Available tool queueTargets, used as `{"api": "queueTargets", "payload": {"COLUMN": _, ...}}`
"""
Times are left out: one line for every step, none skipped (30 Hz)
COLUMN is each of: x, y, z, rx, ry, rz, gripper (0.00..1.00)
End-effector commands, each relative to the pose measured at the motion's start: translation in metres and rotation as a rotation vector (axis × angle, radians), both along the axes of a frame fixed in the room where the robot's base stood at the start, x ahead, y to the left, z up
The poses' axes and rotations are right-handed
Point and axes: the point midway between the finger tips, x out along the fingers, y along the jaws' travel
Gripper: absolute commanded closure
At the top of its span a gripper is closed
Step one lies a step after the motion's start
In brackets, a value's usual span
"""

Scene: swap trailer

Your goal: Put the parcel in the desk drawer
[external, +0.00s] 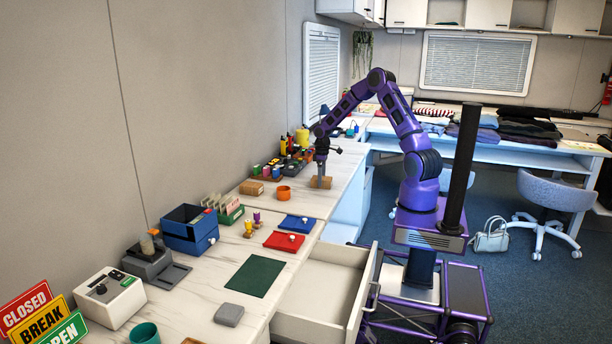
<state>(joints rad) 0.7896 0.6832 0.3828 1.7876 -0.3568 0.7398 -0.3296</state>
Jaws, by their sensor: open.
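A small brown box (327,184), which looks like the parcel, sits on the desk top (345,165) near its right edge. My gripper (320,178) points straight down at this box, with its fingers at the box's level. The jaws are open; whether they straddle the box or stand just beside it is too small to tell. A second brown box (251,188) lies farther left, near an orange cup. The desk drawer (330,282) is pulled out at the front of the desk, and its visible inside looks empty.
An orange cup (284,193), red tray (284,241), blue tray (297,223) and green mat (255,276) lie between the gripper and the drawer side. The air above the drawer is clear.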

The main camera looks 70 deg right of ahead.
Motion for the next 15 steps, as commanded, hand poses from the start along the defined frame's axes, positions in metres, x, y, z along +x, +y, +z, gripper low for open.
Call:
{"api": "queueTargets", "payload": {"x": -0.0006, "y": 0.0004, "z": -0.0080, "rx": 0.002, "ry": 0.002, "rz": 0.000, "gripper": 0.00}}
{"api": "queueTargets", "payload": {"x": -0.0004, "y": 0.0003, "z": -0.0098, "rx": 0.001, "ry": 0.001, "rz": 0.000, "gripper": 0.00}}
{"api": "queueTargets", "payload": {"x": -0.0002, "y": 0.0001, "z": -0.0109, "rx": 0.000, "ry": 0.000, "rz": 0.000, "gripper": 0.00}}
{"api": "queueTargets", "payload": {"x": 0.0000, "y": 0.0000, "z": -0.0110, "rx": 0.000, "ry": 0.000, "rz": 0.000, "gripper": 0.00}}
{"api": "queueTargets", "payload": {"x": 0.0000, "y": 0.0000, "z": -0.0108, "rx": -0.001, "ry": -0.001, "rz": 0.000, "gripper": 0.00}}
{"api": "queueTargets", "payload": {"x": 0.0001, "y": -0.0001, "z": -0.0104, "rx": -0.001, "ry": -0.001, "rz": 0.000, "gripper": 0.00}}
{"api": "queueTargets", "payload": {"x": 0.0000, "y": -0.0001, "z": -0.0103, "rx": -0.001, "ry": -0.001, "rz": 0.000, "gripper": 0.00}}
{"api": "queueTargets", "payload": {"x": 0.0000, "y": 0.0000, "z": -0.0103, "rx": -0.001, "ry": -0.001, "rz": 0.000, "gripper": 0.00}}
{"api": "queueTargets", "payload": {"x": 0.0000, "y": 0.0000, "z": -0.0103, "rx": 0.000, "ry": -0.001, "rz": 0.000, "gripper": 0.02}}
{"api": "queueTargets", "payload": {"x": 0.0000, "y": 0.0000, "z": -0.0103, "rx": 0.000, "ry": 0.000, "rz": 0.000, "gripper": 0.07}}
{"api": "queueTargets", "payload": {"x": -0.0001, "y": 0.0000, "z": -0.0103, "rx": 0.000, "ry": 0.000, "rz": 0.000, "gripper": 0.13}}
{"api": "queueTargets", "payload": {"x": -0.0001, "y": 0.0001, "z": -0.0103, "rx": 0.000, "ry": 0.000, "rz": 0.000, "gripper": 0.20}}
{"api": "queueTargets", "payload": {"x": -0.0001, "y": 0.0001, "z": -0.0103, "rx": 0.000, "ry": 0.000, "rz": 0.000, "gripper": 0.25}}
{"api": "queueTargets", "payload": {"x": -0.0001, "y": 0.0001, "z": -0.0102, "rx": 0.000, "ry": 0.000, "rz": 0.000, "gripper": 0.31}}
{"api": "queueTargets", "payload": {"x": -0.0001, "y": 0.0001, "z": -0.0102, "rx": 0.000, "ry": 0.000, "rz": 0.000, "gripper": 0.38}}
